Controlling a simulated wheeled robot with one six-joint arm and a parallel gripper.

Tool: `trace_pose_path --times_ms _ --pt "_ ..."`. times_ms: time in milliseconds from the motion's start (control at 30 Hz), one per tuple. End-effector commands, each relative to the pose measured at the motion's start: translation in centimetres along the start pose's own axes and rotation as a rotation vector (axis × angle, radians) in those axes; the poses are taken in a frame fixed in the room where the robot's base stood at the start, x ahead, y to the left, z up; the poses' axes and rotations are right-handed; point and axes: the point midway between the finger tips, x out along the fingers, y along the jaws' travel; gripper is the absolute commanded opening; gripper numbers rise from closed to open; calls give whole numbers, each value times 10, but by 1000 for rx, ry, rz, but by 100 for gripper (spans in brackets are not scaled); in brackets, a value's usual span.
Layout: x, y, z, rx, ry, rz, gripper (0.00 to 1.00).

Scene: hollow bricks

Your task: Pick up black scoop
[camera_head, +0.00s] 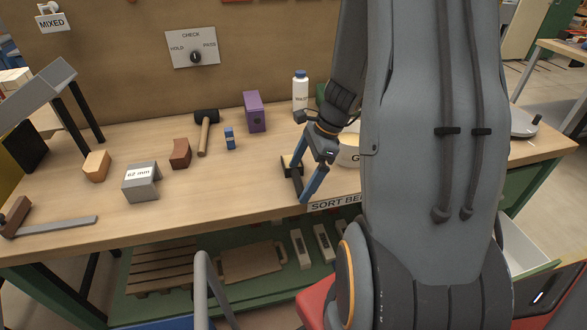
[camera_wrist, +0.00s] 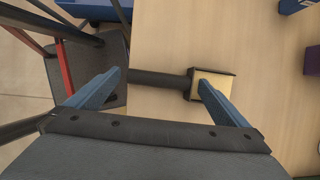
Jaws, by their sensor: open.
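The black scoop (camera_wrist: 160,78) lies on the bench near its front edge in the wrist view. Its dark handle runs left to the bench edge, and its square head (camera_wrist: 212,84) shows a pale yellow inside with a dark rim. My gripper (camera_wrist: 158,80) is open and empty, with one blue finger on each side of the handle in the picture. The right fingertip overlaps the scoop head; I cannot tell whether it touches. In the head view, my gripper (camera_head: 301,186) points down at the bench's front edge, partly hiding the scoop (camera_head: 287,163).
The bench (camera_head: 240,190) also holds a purple block (camera_head: 254,111), a mallet (camera_head: 204,134), a small blue item (camera_head: 230,139), a grey "62 mm" block (camera_head: 141,182) and a white bottle (camera_head: 300,91). A pale round container (camera_head: 348,152) stands right of my gripper.

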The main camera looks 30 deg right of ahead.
Motion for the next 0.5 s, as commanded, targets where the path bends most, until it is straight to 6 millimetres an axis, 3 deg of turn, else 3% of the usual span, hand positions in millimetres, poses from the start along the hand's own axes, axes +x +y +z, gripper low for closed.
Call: trace_pose_path --times_ms 300,500 --pt "5 0 0 -1 1 -1 100" --pt "5 0 0 -1 1 -1 66"
